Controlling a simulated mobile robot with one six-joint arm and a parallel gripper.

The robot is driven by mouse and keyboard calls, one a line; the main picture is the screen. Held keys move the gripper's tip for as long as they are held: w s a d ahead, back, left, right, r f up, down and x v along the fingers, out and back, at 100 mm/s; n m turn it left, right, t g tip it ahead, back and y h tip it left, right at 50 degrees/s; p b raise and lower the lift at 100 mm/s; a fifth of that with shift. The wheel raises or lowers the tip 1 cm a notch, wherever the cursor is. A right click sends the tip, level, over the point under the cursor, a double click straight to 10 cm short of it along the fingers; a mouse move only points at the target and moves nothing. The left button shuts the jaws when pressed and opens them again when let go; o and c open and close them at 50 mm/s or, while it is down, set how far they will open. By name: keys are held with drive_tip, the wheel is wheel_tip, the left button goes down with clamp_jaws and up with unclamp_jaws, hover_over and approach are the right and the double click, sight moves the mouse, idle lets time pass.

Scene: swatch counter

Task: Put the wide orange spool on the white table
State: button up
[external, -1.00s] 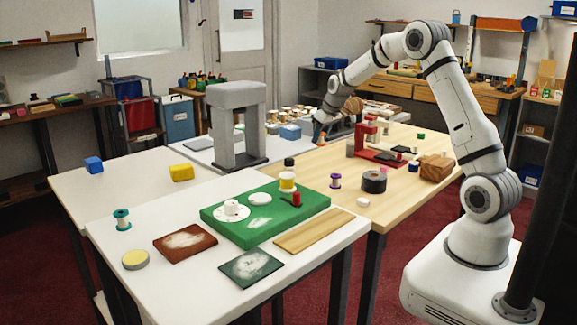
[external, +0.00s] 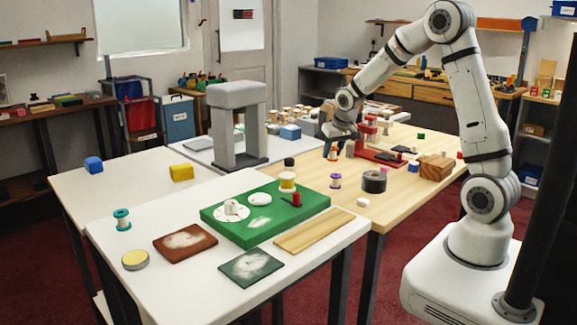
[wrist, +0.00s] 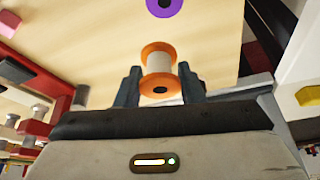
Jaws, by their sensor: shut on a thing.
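The orange spool (wrist: 158,58) has orange flanges and a pale wound middle. In the wrist view it sits between the two dark fingers of my gripper (wrist: 158,84), which is shut on it. In the external view the spool (external: 333,153) shows small below my gripper (external: 337,143), over the far part of the wooden table (external: 400,205).
On the white table are a green board (external: 230,230), a teal spool (external: 122,219), a brown pad (external: 184,254) and a dark green pad (external: 251,280). A grey arch (external: 225,125) stands tall behind. A purple spool (external: 335,181) and black roll (external: 374,181) stand on the wooden table.

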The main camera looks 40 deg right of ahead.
wheel_tip(320, 180, up, 2)
drive_tip(key=n+p, duration=0.1)
drive_tip(key=p, duration=0.1)
hover_over(360, 168)
drive_tip(key=s+a, duration=0.1)
drive_tip(key=shift+n, duration=0.3)
drive_tip(key=f, duration=1)
drive_tip(key=shift+s+d, duration=0.25)
drive_tip(key=shift+y+b, duration=0.3)
drive_tip(key=shift+f, duration=0.15)
drive_tip(key=o, duration=1)
drive_tip(key=shift+c, duration=0.2)
